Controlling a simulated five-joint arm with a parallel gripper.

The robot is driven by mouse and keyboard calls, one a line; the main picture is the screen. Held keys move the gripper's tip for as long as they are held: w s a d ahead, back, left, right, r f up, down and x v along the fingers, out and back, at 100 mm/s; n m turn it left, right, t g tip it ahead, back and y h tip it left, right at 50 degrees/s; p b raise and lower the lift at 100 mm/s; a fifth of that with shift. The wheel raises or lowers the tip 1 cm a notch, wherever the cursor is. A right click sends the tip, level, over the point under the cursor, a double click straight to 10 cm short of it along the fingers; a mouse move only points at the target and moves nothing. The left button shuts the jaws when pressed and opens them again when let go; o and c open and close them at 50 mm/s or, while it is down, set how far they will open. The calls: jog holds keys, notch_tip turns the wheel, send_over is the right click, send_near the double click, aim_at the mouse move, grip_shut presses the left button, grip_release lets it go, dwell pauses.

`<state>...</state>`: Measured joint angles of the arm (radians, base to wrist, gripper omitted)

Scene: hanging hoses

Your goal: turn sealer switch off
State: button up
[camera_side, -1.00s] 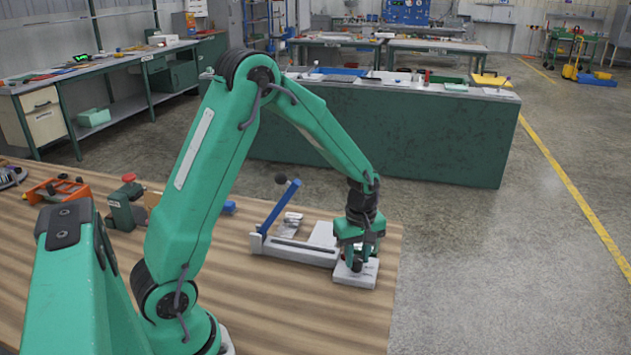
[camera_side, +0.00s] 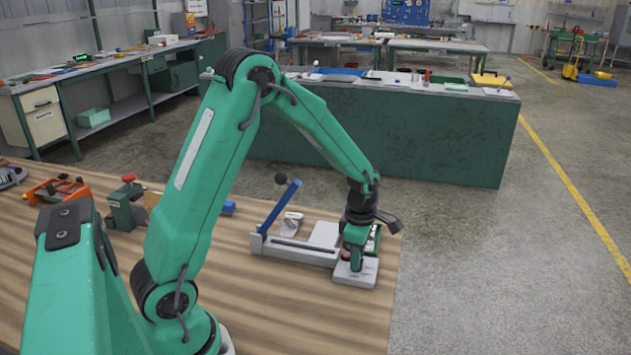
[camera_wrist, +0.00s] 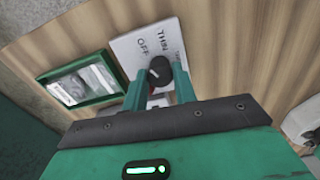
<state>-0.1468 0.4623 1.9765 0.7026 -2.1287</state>
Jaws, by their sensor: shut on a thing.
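The sealer (camera_side: 290,250) is a pale base with a raised blue lever (camera_side: 282,204) on the table. At its right end is a white switch panel (camera_side: 345,279); it also shows in the wrist view (camera_wrist: 128,45), marked OFF and with a second word, seemingly THIN. A round black switch knob (camera_wrist: 160,70) sits on this panel. My gripper (camera_side: 355,262) points down at the panel. In the wrist view its green fingers (camera_wrist: 160,80) are shut on the knob, one on each side. I cannot tell which mark the knob points to.
A green tray (camera_wrist: 44,90) with clear packets lies beside the panel. On the table's left are an orange tool (camera_side: 50,190) and a green device with a red button (camera_side: 127,178). The table's right edge is close to the panel.

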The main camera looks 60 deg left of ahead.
jog(key=shift+a+n, duration=0.1)
jog(key=shift+n, duration=0.5)
jog(key=o, duration=1)
jog(key=shift+c, duration=0.2)
jog(key=shift+r, duration=0.1)
jog(key=shift+r, duration=3.8)
jog(key=shift+r, duration=0.1)
